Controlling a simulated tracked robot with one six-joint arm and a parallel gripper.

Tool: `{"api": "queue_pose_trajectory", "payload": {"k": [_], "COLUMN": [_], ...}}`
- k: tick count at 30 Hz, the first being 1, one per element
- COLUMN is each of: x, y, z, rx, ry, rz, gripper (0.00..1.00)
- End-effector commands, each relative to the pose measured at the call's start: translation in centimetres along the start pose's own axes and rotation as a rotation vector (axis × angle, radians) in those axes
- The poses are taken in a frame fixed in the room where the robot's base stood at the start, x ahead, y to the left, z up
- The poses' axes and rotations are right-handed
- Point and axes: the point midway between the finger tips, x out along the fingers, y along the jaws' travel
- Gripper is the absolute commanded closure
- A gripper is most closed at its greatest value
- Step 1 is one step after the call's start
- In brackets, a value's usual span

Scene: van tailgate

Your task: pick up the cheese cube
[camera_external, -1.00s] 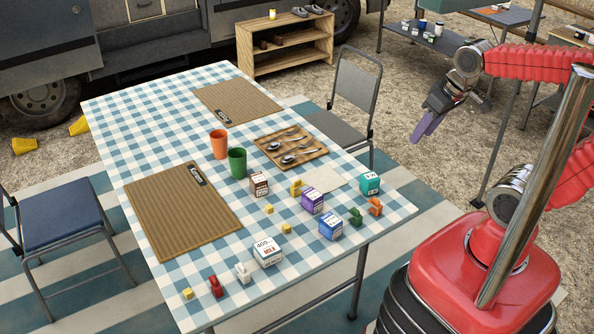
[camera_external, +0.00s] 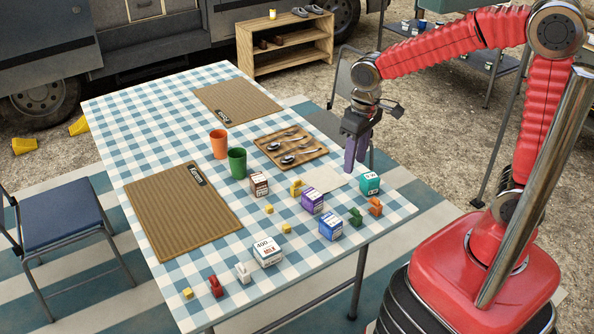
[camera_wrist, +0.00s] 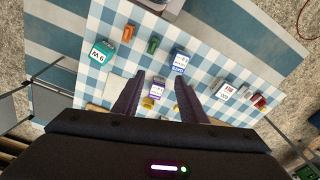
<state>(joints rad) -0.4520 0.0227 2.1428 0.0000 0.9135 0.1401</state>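Three small yellow cubes that look like cheese lie on the checked tablecloth: one cube (camera_external: 187,293) at the near left corner, one (camera_external: 286,228) near the milk carton and one (camera_external: 268,209) further back. My gripper (camera_external: 355,153) hangs, fingers down, above the right side of the table, away from these cubes. In the wrist view my gripper (camera_wrist: 160,90) has its two dark purple fingers apart with nothing held between them. A purple carton (camera_wrist: 156,88) shows beyond the gap. A yellow bit beside the right finger is too small to identify.
The table (camera_external: 130,110) holds a milk carton (camera_external: 267,251), a purple carton (camera_external: 312,200), a blue carton (camera_external: 330,226), a teal carton (camera_external: 369,183), a green cup (camera_external: 237,163), an orange cup (camera_external: 219,144) and a cutlery tray (camera_external: 290,147). Small coloured figures stand along the near edge.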

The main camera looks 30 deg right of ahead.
Motion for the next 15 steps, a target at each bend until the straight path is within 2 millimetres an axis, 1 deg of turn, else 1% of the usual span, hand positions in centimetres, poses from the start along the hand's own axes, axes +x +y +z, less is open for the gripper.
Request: {"api": "queue_pose_trajectory", "payload": {"k": [1,15], "x": [0.8,7.4], "y": [-0.9,-8.5], "z": [-0.7,-6.0], "rx": [-0.005,0.046], "ry": [-0.016,-0.102], "rz": [0.001,0.023], "gripper": [0.62,0.62]}}
